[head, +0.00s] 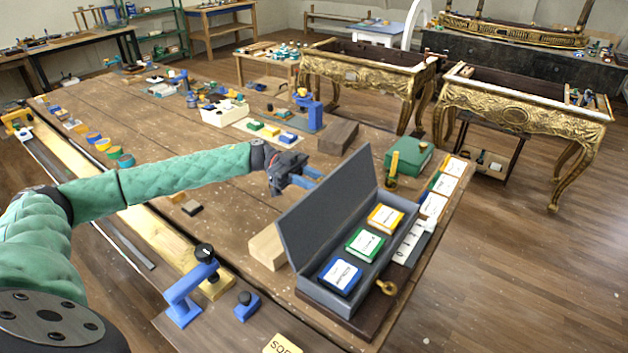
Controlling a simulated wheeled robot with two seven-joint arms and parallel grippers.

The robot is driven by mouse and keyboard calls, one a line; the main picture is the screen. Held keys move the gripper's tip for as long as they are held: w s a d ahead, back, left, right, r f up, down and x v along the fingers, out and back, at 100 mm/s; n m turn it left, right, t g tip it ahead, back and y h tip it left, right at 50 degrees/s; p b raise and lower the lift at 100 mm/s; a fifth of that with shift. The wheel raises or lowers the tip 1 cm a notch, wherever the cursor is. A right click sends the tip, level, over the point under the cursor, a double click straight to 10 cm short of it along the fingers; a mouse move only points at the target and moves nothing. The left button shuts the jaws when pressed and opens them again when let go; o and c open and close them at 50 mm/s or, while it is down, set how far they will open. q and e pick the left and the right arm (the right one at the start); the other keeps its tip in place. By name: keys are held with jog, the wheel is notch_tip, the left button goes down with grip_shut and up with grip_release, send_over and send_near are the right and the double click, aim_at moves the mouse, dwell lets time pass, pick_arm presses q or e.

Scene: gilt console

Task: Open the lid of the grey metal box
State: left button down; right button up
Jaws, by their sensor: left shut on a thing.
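The grey metal box (352,312) stands on a dark wooden board near the right edge of the workbench. Its lid (330,205) is raised and stands steeply, tilted back to the left. Inside the box lie a yellow block (385,218), a green block (365,244) and a blue block (341,276), each with a white label. My left gripper (310,178), with blue fingers, is at the upper edge of the lid, shut on it. The lid partly hides the fingertips. My right gripper is not in view.
A wooden block (268,247) lies just left of the box. A blue clamp-like tool (190,288) stands at the front. A green box (409,156) sits behind the grey box. Gilt console tables (520,112) stand beyond the workbench (215,225).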

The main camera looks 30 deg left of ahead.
pick_arm(q)
jog(key=shift+s+d+r+y+p, duration=0.1)
jog(key=shift+d+r+y+p, duration=0.5)
jog(key=shift+d+r+p, duration=0.35)
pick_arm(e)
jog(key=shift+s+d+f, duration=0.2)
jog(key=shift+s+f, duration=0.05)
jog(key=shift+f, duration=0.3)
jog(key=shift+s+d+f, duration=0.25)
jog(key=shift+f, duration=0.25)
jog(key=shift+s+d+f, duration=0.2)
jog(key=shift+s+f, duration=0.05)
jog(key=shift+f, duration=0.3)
pick_arm(q)
jog(key=c, duration=1.1)
grip_release()
jog(key=shift+d+f, duration=0.1)
jog(key=shift+d, duration=0.05)
jog(key=shift+c, duration=0.2)
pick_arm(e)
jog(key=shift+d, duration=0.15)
